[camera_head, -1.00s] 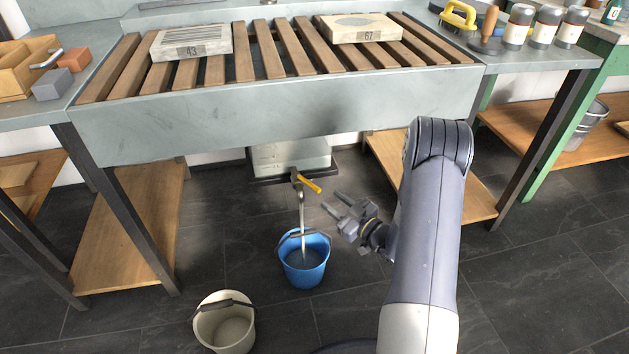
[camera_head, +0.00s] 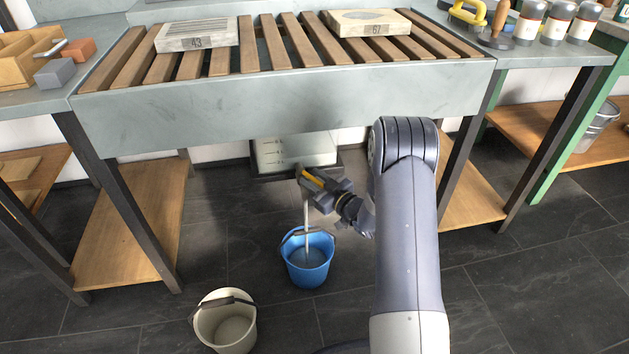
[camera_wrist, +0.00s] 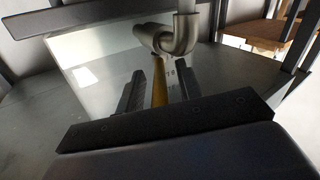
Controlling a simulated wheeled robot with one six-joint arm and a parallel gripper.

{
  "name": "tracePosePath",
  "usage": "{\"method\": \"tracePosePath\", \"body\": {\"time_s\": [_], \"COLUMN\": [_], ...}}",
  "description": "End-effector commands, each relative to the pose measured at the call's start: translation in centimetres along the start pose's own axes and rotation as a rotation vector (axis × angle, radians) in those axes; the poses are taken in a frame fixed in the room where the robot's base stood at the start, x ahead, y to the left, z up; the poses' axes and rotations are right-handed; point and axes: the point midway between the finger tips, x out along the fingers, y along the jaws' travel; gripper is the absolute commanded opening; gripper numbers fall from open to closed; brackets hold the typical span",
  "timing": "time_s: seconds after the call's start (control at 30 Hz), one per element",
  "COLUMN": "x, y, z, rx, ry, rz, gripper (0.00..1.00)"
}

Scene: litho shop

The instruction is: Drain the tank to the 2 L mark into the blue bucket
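The tank (camera_head: 300,150) stands under the sink, with level marks on its front; its lower part is hidden by the tap and my gripper. Its yellow tap handle (camera_head: 311,180) points towards my gripper (camera_head: 322,188). A stream runs from the tap into the blue bucket (camera_head: 307,268) on the floor, which has liquid in it. In the wrist view the yellow handle (camera_wrist: 159,85) lies between my two fingers (camera_wrist: 156,92), with gaps at both sides. My gripper is open around it. The metal tap pipe (camera_wrist: 178,38) is just beyond. I cannot read the liquid level.
A cream bucket (camera_head: 226,325) stands on the floor left of the blue one. The slatted sink (camera_head: 290,105) overhangs the tank, with stones 43 (camera_head: 197,34) and 67 (camera_head: 368,22) on it. Table legs and low shelves (camera_head: 135,215) flank the space.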

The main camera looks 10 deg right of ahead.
Motion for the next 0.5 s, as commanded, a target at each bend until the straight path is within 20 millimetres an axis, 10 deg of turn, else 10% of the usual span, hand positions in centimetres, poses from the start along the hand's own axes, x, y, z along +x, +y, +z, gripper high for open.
{"method": "tracePosePath", "body": {"time_s": [0.5], "x": [-0.04], "y": [-0.01], "z": [0.00], "rx": [0.000], "ry": [0.000], "rz": [0.000], "gripper": [0.00]}}
